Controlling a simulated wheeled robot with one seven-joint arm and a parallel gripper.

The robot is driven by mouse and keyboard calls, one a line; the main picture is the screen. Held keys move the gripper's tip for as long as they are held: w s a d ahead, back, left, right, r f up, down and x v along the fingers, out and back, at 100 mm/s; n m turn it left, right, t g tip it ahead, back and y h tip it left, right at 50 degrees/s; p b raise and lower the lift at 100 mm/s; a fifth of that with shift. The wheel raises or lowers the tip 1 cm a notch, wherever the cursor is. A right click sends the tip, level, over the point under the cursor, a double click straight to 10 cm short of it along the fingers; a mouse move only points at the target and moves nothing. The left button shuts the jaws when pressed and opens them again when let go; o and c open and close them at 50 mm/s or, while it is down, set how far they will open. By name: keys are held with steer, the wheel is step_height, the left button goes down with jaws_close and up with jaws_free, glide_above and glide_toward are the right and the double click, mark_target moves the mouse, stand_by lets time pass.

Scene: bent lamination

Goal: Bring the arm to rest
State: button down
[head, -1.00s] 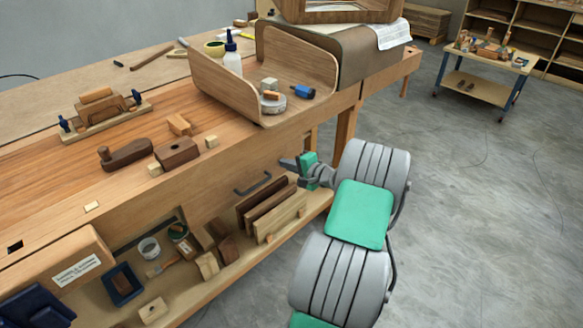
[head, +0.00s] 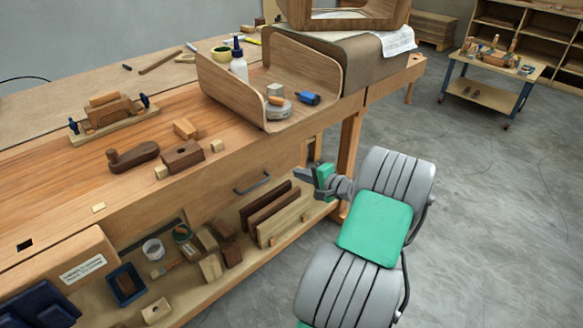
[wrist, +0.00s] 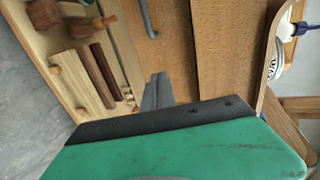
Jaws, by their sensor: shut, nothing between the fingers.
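My arm shows in the head view in grey and green, in front of the right part of the workbench (head: 75,215). My gripper (head: 298,169) is at the bench's front side, below the bent wood tray and right of the drawer handle. In the wrist view the dark fingers of my gripper (wrist: 158,84) lie together, with nothing between them. The gripper appears apart from the bench front; the exact gap is hard to tell.
The drawer handle (head: 253,183) sticks out left of my gripper. The lower shelf holds wood boards (head: 283,218) and small containers. The bent wood tray (head: 225,95) stands on the bench. Open concrete floor (head: 490,220) lies to the right; a small cart (head: 490,88) stands farther back.

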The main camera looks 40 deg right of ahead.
steer(key=v, duration=0.6)
steer(key=w+a+r+n+g+y+p, duration=0.1)
steer(key=w+a+r+n+g+p, duration=0.15)
steer(key=a, duration=0.45)
steer(key=w+a+r+n+g+p, duration=0.2)
steer(key=a+r+n+p, duration=0.15)
steer(key=a, duration=0.35)
steer(key=w+a+r+n+g+y+p, duration=0.1)
steer(key=w+a+r+n+g+p, duration=0.15)
steer(key=a, duration=0.45)
steer(key=s+a+r+n+g+h+p, duration=0.1)
steer(key=s+a+r+n+g+p, duration=0.1)
steer(key=s+a+r, duration=0.4)
steer(key=s+a+r+n+g+h+p, duration=0.1)
steer(key=s+a+r+n+p, duration=0.4)
steer(key=s+a, duration=0.5)
steer(key=shift+s+a+r+n+g+h, duration=0.35)
steer(key=shift+r+n+g, duration=0.3)
steer(key=shift+n, duration=0.4)
